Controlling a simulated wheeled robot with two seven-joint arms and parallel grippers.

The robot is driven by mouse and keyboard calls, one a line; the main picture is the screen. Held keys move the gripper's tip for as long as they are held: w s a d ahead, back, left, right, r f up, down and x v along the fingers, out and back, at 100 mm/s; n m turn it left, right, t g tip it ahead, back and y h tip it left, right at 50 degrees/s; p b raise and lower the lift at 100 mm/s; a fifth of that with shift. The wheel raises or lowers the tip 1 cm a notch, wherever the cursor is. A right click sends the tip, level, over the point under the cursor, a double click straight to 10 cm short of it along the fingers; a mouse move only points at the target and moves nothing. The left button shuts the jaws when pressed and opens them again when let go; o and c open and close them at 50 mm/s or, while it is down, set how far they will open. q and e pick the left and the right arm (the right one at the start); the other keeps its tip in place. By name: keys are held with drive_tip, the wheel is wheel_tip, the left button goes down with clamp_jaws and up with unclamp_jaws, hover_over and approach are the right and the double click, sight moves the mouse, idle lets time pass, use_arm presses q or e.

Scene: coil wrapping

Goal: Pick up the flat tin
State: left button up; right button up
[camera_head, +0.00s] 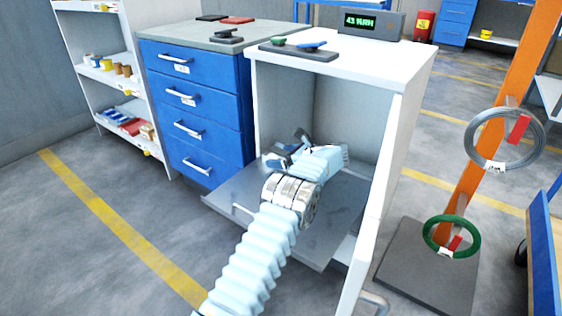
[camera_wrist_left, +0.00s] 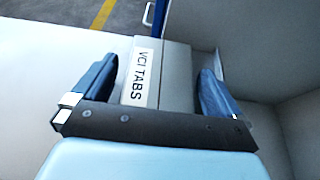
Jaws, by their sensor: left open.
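The flat tin (camera_wrist_left: 176,76), grey with a white label reading "VCI TABS", lies between the fingers of my left gripper (camera_wrist_left: 157,66) in the left wrist view. The two blue fingers are open, one on each side of the tin, with a visible gap at each side. In the head view my left gripper (camera_head: 290,147) reaches inside the open white cabinet (camera_head: 350,62), above its metal shelf (camera_head: 235,205). The tin cannot be made out there behind my gripper and wrist. My right gripper is not in view.
The cabinet walls stand close around my left arm, with its open door (camera_head: 378,215) at the right. A blue drawer unit (camera_head: 195,95) stands to the left. An orange post (camera_head: 490,130) with wire coils (camera_head: 470,145) stands at the right. Floor at the left is clear.

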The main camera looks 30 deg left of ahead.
use_arm(q)
drive_tip(key=shift+a, duration=0.1)
drive_tip(key=c, duration=1.1)
